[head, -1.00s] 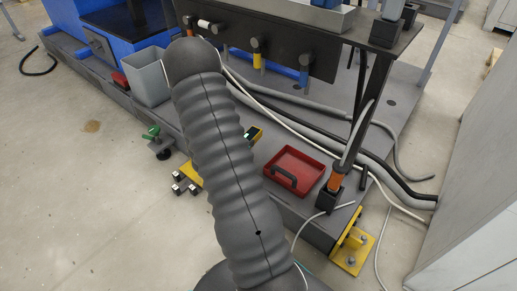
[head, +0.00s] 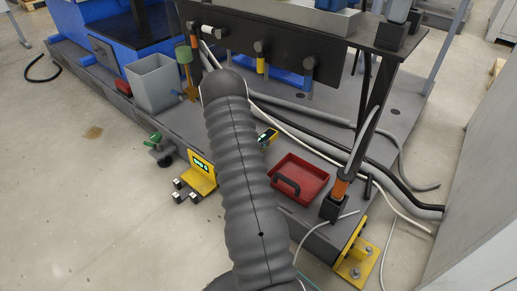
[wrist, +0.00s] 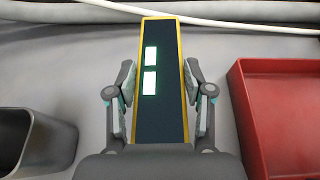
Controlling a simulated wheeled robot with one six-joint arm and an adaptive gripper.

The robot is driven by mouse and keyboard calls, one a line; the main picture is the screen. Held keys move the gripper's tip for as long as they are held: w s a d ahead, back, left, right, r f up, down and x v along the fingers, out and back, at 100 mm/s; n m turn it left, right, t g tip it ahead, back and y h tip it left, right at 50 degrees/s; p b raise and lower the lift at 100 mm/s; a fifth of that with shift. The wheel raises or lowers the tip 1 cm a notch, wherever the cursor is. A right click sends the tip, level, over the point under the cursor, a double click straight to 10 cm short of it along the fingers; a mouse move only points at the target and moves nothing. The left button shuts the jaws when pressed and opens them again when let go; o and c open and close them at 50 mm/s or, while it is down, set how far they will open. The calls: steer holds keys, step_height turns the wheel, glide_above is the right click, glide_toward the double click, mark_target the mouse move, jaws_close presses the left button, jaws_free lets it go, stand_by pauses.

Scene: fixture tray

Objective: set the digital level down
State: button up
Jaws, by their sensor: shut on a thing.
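The digital level (wrist: 160,112) is a long dark bar with yellow edges and two lit pale-green displays. In the wrist view it lies between the fingers of my gripper (wrist: 158,82), which is shut on its sides. In the head view a small part of the level (head: 268,135) shows beside my arm, over the grey platform (head: 330,228). My arm hides the gripper and the rest of the level there. I cannot tell whether its underside touches the platform.
A red tray (wrist: 285,115) stands close on the right and a grey bin (wrist: 38,140) on the left. White and grey hoses (wrist: 230,20) run behind. A yellow device (head: 202,175) with a lit display stands at the platform's front edge.

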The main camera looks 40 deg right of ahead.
steer(key=shift+w+d+f, duration=0.25)
steer(key=shift+w+f, duration=0.1)
steer(key=shift+w, duration=0.15)
steer(key=shift+f+b, duration=0.35)
steer(key=shift+f, duration=1.6)
steer(key=shift+f, duration=0.2)
steer(key=o, duration=1.4)
steer(key=shift+c, duration=0.2)
